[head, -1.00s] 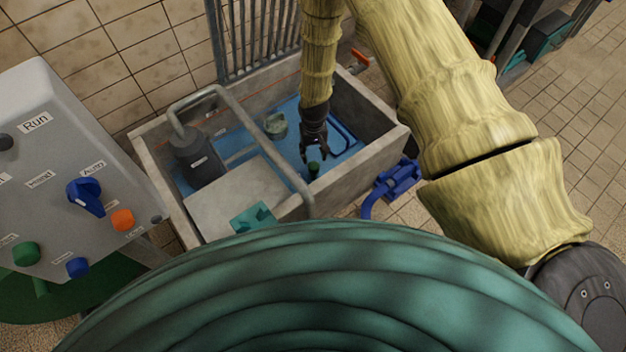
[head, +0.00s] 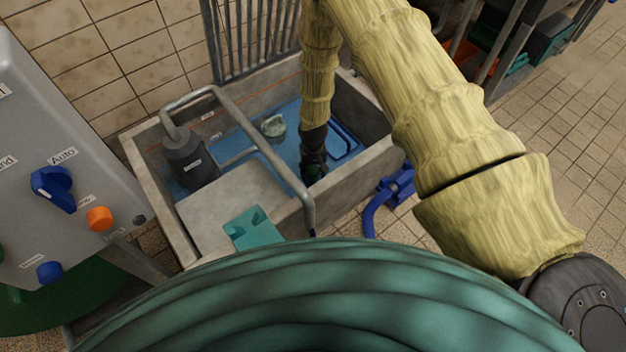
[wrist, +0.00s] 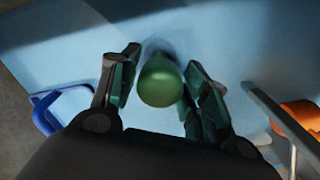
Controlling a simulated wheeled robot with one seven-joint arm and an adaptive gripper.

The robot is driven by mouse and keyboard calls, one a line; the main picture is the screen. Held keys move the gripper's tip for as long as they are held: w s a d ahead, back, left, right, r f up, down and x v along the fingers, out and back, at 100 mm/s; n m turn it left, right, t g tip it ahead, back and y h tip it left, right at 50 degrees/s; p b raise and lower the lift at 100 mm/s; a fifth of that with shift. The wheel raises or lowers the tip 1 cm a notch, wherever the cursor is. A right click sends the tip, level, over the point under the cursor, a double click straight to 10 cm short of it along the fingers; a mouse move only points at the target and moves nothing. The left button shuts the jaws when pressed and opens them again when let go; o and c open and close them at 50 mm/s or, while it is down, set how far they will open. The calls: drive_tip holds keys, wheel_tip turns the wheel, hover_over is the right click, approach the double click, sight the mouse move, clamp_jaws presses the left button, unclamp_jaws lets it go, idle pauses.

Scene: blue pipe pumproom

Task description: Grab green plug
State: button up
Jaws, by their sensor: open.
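The green plug shows in the wrist view as a round green knob (wrist: 160,82) above the blue basin floor. My gripper (wrist: 160,95) is open, with one finger on each side of the knob. A gap shows between the right finger and the knob's upper part; whether either finger touches it lower down I cannot tell. In the head view my gripper (head: 313,166) is down inside the concrete basin (head: 375,155), near its front wall. The plug is mostly hidden there by the gripper.
A grey pipe (head: 265,145) crosses the basin left of my arm, beside a dark pump (head: 190,160). A pale lump (head: 273,126) lies on the blue floor. A blue handle-like loop (wrist: 58,108) lies left of the gripper, and an orange object (wrist: 300,112) is at right.

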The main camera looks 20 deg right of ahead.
sight(313, 179)
wheel_tip(313, 179, down, 5)
drive_tip(key=shift+f+b, duration=0.1)
drive_tip(key=shift+b, duration=0.9)
clamp_jaws()
